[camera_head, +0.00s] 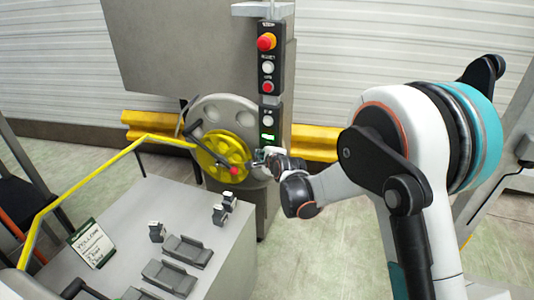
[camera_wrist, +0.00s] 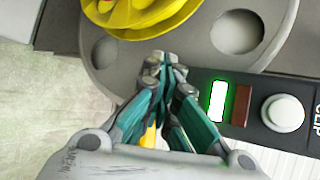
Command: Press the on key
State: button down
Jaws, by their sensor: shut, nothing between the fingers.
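A black control panel (camera_head: 268,90) stands upright on the machine. Low on it a key glows green (camera_head: 268,137); in the wrist view this lit key (camera_wrist: 217,101) is a white rectangle with a green halo, beside a dark red-brown rectangle (camera_wrist: 241,105). I cannot read an "on" mark on it. My gripper (camera_wrist: 165,68) is shut and empty, its tips together left of the lit key in the wrist view, in front of the grey disc. In the head view my gripper (camera_head: 262,158) is just below the lit key. Contact cannot be told.
A round white button (camera_wrist: 283,113) labelled "CLIP" sits beside the key. A yellow wheel (camera_head: 222,155) on a grey disc is close left. A grey table (camera_head: 225,262) holds clips and a sign.

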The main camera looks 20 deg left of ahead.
dwell(0.4)
jog(key=shift+s, duration=0.8)
jog(key=s+b, duration=0.1)
jog(key=s, duration=0.4)
jog(key=shift+a, duration=0.2)
dwell(0.4)
